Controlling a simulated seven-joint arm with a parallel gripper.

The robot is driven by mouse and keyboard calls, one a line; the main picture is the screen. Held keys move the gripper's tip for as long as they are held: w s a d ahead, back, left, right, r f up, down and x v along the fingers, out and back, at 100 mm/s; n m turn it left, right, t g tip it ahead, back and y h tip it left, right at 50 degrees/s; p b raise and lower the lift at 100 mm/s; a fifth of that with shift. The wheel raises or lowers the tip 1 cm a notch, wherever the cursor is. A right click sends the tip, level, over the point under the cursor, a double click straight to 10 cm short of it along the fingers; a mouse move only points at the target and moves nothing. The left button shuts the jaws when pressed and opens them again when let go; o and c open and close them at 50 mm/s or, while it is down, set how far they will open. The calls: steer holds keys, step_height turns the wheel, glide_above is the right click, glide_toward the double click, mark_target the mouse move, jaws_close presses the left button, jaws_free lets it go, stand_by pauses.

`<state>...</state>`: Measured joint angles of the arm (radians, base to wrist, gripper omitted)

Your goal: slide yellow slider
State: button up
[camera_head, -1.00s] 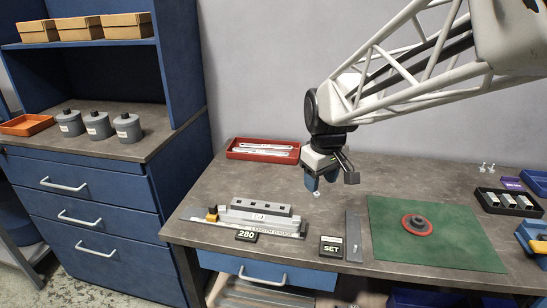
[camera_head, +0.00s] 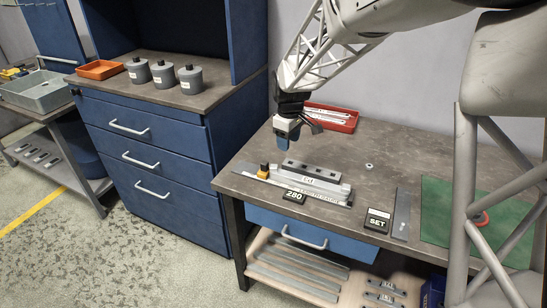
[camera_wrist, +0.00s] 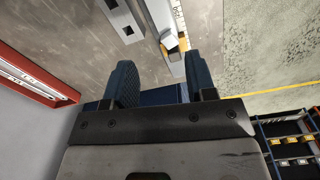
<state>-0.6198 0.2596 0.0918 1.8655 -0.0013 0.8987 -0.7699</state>
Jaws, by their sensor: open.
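The yellow slider (camera_head: 263,171) sits at the left end of a grey length gauge (camera_head: 325,197) on the bench. It has a dark knob on top. My gripper (camera_head: 285,142) is open and empty, above the bench behind the gauge's left part. In the wrist view my two blue fingers (camera_wrist: 160,78) are spread apart. Part of the yellow slider (camera_wrist: 183,44) shows beyond them, near the right finger, apart from both.
A "280" sign (camera_head: 294,196) and a "SET" sign (camera_head: 377,220) stand along the bench front. A red tray (camera_head: 331,117) with metal parts is at the back. A flat metal strip (camera_head: 402,215) lies beside a green mat (camera_head: 437,209). A blue cabinet (camera_head: 150,165) stands left.

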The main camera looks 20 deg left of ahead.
steer(key=n, duration=0.2)
glide_above(264, 162)
step_height(264, 162, down, 5)
steer(key=shift+d, duration=0.1)
steer(key=shift+f, duration=3.9)
jaws_close()
